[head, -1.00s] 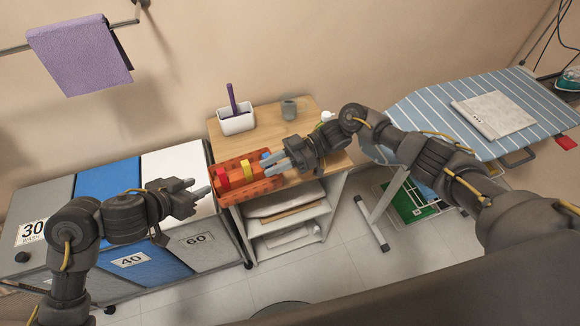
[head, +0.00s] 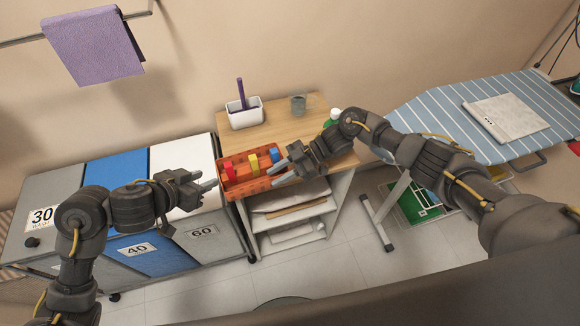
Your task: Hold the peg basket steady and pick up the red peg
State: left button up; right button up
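The orange peg basket (head: 240,188) sits at the left end of the wooden tabletop. The red peg (head: 228,170) stands in its left part, the yellow peg (head: 252,164) in the middle and the blue peg (head: 275,156) at the right. My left gripper (head: 208,180) is just left of the basket, with its fingers apart and pointing right. Nothing shows between them. My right gripper (head: 278,161) is at the basket's right end, with its fingers apart, pointing left and covering part of that end. Whether they touch the basket wall is unclear.
A white container with a purple handle (head: 245,113), a grey cup (head: 298,104) and a green bottle (head: 333,117) stand farther back. Laundry bins (head: 120,168) are on the left. A striped ironing board (head: 440,110) is on the right. The tabletop's middle is clear.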

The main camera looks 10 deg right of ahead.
jog(key=shift+s+a+f, duration=0.15)
jog(key=shift+a+f, duration=0.15)
jog(key=shift+a, duration=0.3)
grip_shut()
